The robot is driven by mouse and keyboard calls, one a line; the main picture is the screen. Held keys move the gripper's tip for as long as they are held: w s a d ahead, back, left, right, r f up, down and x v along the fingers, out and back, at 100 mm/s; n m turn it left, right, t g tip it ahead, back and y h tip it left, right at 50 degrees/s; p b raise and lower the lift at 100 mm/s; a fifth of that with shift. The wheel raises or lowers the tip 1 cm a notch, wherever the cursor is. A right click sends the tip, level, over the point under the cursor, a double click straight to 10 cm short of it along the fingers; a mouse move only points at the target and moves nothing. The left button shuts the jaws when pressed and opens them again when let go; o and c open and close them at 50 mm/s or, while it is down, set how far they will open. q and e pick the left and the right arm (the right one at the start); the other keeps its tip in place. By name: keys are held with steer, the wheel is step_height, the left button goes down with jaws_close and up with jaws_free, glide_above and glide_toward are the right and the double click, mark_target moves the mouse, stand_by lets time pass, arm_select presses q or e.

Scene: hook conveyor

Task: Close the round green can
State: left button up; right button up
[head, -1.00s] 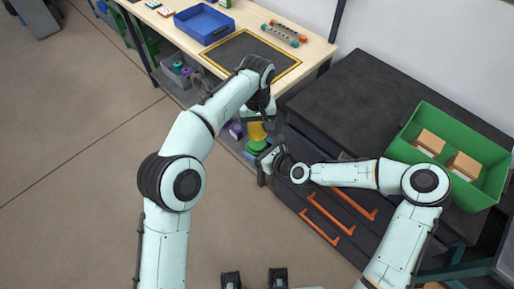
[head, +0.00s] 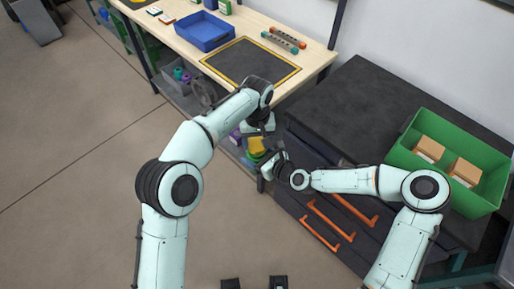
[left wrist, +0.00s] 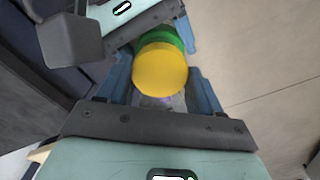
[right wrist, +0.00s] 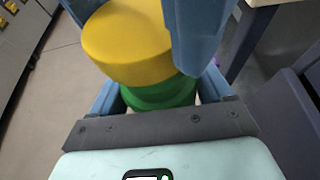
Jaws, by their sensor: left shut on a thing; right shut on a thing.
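The round green can (head: 256,157) is upright between my two grippers, in front of the dark drawer cabinet. Its yellow lid (head: 257,144) is directly above it. In the left wrist view the lid (left wrist: 160,72) hides most of the green can (left wrist: 168,36). In the right wrist view the lid (right wrist: 125,40) meets the top of the green can (right wrist: 158,93); I cannot tell whether it is fully seated. My left gripper (head: 257,132) is shut on the lid from above. My right gripper (head: 270,162) is shut on the can's green body from the side.
The drawer cabinet (head: 345,110) with orange handles stands right beside the can. A green crate (head: 402,155) with cardboard boxes sits on it. Behind is a wooden workbench (head: 312,60) with a dark mat (head: 250,62) and a blue bin (head: 205,32). Open floor lies to the left.

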stand_by(0.3)
arm_select(q)
steer(key=shift+f, duration=0.9)
steer(key=shift+f, duration=0.5)
steer(key=o, duration=0.7)
steer(key=shift+c, duration=0.2)
arm_select(e)
jaws_close()
arm_select(q)
steer(key=o, duration=0.4)
steer(key=shift+c, duration=0.2)
arm_select(e)
steer(key=shift+a, duration=0.1)
arm_select(q)
steer(key=shift+d, duration=0.1)
arm_select(e)
steer(key=shift+r, duration=0.1)
